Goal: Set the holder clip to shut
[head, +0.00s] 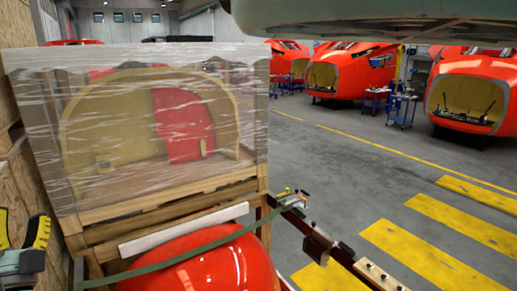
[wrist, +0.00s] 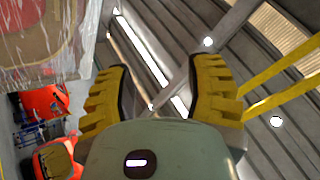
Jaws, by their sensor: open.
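My gripper (head: 20,230) is at the lower left edge of the head view, beside the wooden crate and far left of the bar. Its yellow ridged fingers also show in the wrist view (wrist: 160,80), spread apart with nothing between them. A dark bar (head: 342,258) at the lower right of the head view carries small fittings. A metal bracket (head: 318,247) stands on it, and a small yellow and metal fitting (head: 287,197) sits at its far end. I cannot tell which fitting is the holder clip, or whether it is open or shut. The wrist view does not show the bar.
A wrapped wooden crate (head: 160,205) stands close in front. A green strap (head: 190,243) crosses a red nosecone (head: 215,268) below it. A wooden block (head: 381,277) lies at the bar's near end. Clear floor (head: 350,175) with yellow markings lies to the right.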

